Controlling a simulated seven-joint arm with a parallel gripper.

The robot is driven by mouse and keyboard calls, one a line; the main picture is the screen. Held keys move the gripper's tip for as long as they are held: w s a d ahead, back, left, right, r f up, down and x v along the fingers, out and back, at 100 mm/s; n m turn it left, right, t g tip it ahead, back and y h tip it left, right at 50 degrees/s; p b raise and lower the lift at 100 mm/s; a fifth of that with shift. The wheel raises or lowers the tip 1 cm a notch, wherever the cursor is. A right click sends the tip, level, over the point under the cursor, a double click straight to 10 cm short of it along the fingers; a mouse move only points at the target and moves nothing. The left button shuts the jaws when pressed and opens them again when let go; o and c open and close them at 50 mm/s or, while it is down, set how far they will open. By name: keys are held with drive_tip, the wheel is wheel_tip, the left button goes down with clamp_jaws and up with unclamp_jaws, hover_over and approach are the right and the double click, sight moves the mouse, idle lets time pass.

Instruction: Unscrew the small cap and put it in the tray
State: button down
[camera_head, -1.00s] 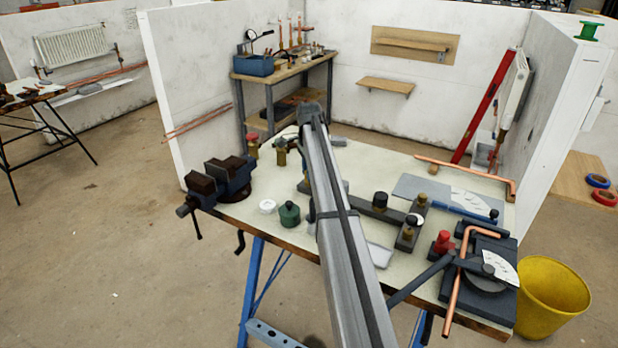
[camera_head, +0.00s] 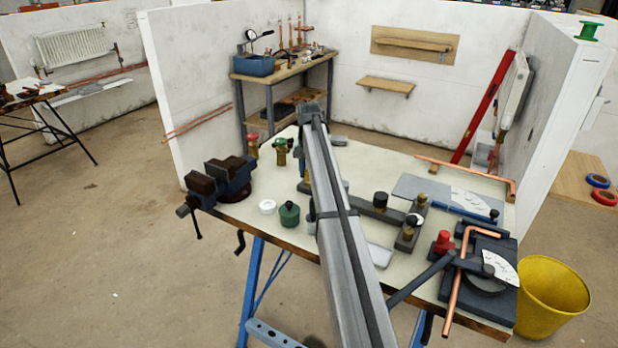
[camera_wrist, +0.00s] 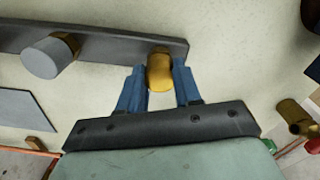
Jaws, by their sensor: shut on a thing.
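In the wrist view my gripper (camera_wrist: 160,88) has its two blue fingers on either side of a small brass-coloured piece (camera_wrist: 159,70), shut on it. This piece sits at the end of a dark bar (camera_wrist: 115,45) and seems to be the small cap; whether it is loose from the bar cannot be told. In the head view my arm hides most of the gripper and the piece; the bar (camera_head: 355,203) shows on both sides of the arm. A pale flat piece (camera_head: 380,256), partly behind my arm, may be the tray.
Brass fittings with green (camera_head: 281,142) and red (camera_head: 251,140) tops stand behind. A vise (camera_head: 230,178), green pot (camera_head: 289,214) and white round lid (camera_head: 267,206) are left; a pipe bender (camera_head: 485,275) is right.

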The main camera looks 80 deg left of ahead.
drive_tip(key=n, duration=0.4)
drive_tip(key=shift+n, duration=0.3)
drive_tip(key=c, duration=1)
unclamp_jaws()
drive_tip(key=shift+o, duration=0.2)
